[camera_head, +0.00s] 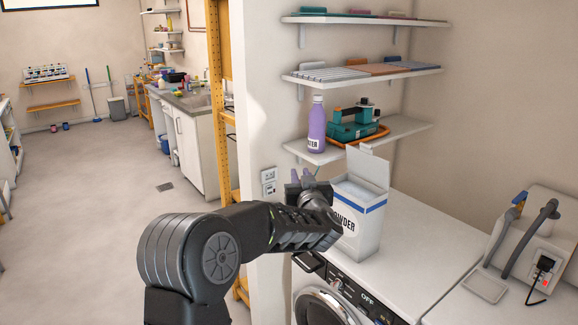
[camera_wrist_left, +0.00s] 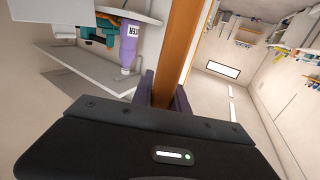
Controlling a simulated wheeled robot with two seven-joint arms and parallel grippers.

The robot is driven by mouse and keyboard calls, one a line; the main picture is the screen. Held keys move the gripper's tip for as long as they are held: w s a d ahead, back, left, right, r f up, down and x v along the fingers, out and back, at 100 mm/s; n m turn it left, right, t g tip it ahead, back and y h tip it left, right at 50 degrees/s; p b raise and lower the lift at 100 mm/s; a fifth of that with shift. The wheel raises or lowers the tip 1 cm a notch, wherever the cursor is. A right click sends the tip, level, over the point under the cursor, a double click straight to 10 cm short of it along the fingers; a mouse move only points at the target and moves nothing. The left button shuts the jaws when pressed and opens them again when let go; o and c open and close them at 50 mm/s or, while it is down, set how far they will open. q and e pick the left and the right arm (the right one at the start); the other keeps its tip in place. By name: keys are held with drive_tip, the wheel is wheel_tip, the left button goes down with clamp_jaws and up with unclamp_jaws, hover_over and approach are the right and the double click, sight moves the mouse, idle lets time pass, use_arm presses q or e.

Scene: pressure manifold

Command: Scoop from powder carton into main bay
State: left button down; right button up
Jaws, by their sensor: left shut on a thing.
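The white powder carton (camera_head: 371,222) with a blue stripe stands upright on the washing machine (camera_head: 401,272), its flap raised. My left gripper (camera_head: 303,178) is beside the carton's upper left in the head view, its purple fingers pointing up. In the left wrist view the fingers of my left gripper (camera_wrist_left: 163,95) are close together. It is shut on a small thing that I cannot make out. No scoop shows clearly. The machine's front shows a dark handle-like part at the upper left, partly behind my arm. The main bay cannot be made out. My right gripper is not in view.
A grey hose fixture (camera_head: 530,240) with a plug is at the right. The white top right of the carton is clear.

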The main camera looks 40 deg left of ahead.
use_arm(q)
drive_tip(key=s+d+f+m+t+h+b, duration=0.1)
drive_tip(key=d+f+h, duration=0.5)
drive_tip(key=d+f, duration=0.6)
drive_tip(key=s+d+f+m+t+h+b, duration=0.2)
drive_tip(key=s+d+f+m+t+h, duration=0.2)
drive_tip(key=d+f+m+h, duration=0.3)
drive_tip(key=s+d+f+m, duration=0.1)
drive_tip(key=d+f, duration=0.3)
drive_tip(key=d, duration=0.6)
drive_tip(key=shift+d+f+b, duration=0.15)
drive_tip(key=shift+f+b, duration=0.15)
drive_tip(key=shift+f, duration=0.1)
